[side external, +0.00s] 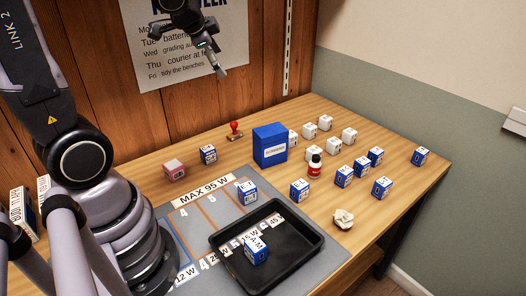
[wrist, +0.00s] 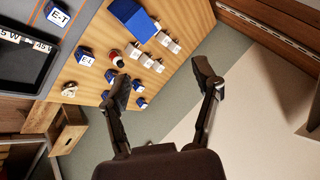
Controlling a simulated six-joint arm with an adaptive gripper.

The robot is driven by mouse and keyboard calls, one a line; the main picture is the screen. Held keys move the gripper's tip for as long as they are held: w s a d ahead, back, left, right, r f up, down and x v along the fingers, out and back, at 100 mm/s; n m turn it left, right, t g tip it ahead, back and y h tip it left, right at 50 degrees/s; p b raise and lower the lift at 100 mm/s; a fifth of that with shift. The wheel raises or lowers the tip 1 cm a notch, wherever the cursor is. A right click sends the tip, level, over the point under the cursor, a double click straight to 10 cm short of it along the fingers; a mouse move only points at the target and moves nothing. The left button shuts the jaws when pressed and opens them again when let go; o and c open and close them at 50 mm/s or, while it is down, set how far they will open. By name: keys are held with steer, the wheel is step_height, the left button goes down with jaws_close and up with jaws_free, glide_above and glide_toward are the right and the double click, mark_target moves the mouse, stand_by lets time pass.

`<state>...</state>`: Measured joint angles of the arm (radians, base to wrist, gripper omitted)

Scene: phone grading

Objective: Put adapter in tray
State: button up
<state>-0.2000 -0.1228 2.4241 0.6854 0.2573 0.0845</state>
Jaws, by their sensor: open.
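A black tray (side external: 292,262) lies on the grey mat at the table's front. One blue-and-white cube adapter (side external: 256,250), its label seeming to read A-M, sits inside it. Another adapter (side external: 247,192), labelled E-T, stands on the mat just behind the tray. It also shows in the wrist view (wrist: 58,14), with the tray (wrist: 28,62) at the left edge. An adapter (side external: 299,190) stands on the wood right of the mat, and several more (side external: 344,176) stand farther right. My gripper (side external: 218,72) is open and empty, high above the table's back, apart from every cube.
A blue box (side external: 270,145) stands mid-table, with several white cubes (side external: 325,122) beside it.

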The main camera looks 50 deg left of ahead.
steer(key=s+d+r+n+h, duration=0.1)
steer(key=s+d+r+n, duration=0.1)
steer(key=s+d, duration=0.3)
steer(key=s+d+r+n+g+h, duration=0.1)
steer(key=s+d+r+n+h, duration=0.1)
steer(key=s, duration=0.9)
steer(key=d+r+n, duration=0.1)
steer(key=d, duration=0.1)
steer(key=shift+s+d+n, duration=0.35)
steer(key=shift+n, duration=0.05)
